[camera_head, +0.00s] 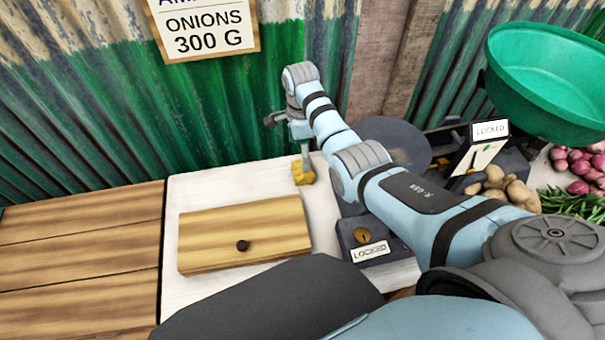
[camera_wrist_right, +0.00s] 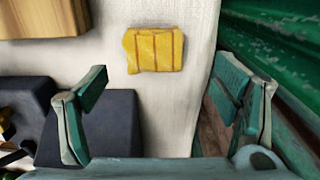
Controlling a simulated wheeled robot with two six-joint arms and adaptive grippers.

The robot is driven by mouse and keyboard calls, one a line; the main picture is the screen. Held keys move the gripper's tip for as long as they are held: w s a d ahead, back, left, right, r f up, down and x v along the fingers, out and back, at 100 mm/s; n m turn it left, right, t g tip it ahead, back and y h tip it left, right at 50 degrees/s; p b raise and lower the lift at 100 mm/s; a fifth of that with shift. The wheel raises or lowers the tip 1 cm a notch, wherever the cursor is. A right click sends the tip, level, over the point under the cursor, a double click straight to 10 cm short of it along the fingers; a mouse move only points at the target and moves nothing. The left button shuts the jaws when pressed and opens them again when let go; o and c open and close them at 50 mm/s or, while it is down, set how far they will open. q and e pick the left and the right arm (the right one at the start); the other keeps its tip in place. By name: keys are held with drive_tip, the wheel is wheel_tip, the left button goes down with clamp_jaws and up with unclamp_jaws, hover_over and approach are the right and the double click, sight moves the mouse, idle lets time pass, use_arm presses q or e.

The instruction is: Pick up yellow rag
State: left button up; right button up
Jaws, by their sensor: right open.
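The yellow rag (camera_head: 303,175) lies folded on the white tabletop, beyond the wooden box's back right corner. In the right wrist view the rag (camera_wrist_right: 154,50) is a small yellow rectangle with darker stripes, lying flat. My right gripper (camera_head: 289,137) is above the rag, near the wall, partly overlapping it in the head view. In the wrist view the right gripper (camera_wrist_right: 160,88) is open and empty, its fingers wide apart. The rag shows between and beyond the fingertips, not touched. My left gripper is not in view.
A wooden box (camera_head: 245,233) with a dark knob sits left of the rag. A dark locked block (camera_head: 362,236) and the balance with its green pan (camera_head: 545,78) stand to the right. The green corrugated wall (camera_head: 255,110) rises close behind.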

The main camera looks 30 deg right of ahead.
drive_tip(key=f, duration=0.2)
drive_tip(key=f+b, duration=0.1)
drive_tip(key=f, duration=0.2)
drive_tip(key=f+b, duration=0.1)
drive_tip(key=f, duration=0.1)
drive_tip(key=shift+s+a+f, duration=0.2)
drive_tip(key=shift+s+f, duration=0.1)
drive_tip(key=shift+s, duration=0.1)
drive_tip(key=shift+r, duration=0.1)
drive_tip(key=shift+c, duration=0.2)
drive_tip(key=c, duration=1.2)
drive_tip(key=shift+r, duration=0.15)
wheel_tip(320, 180, up, 20)
drive_tip(key=p, duration=0.8)
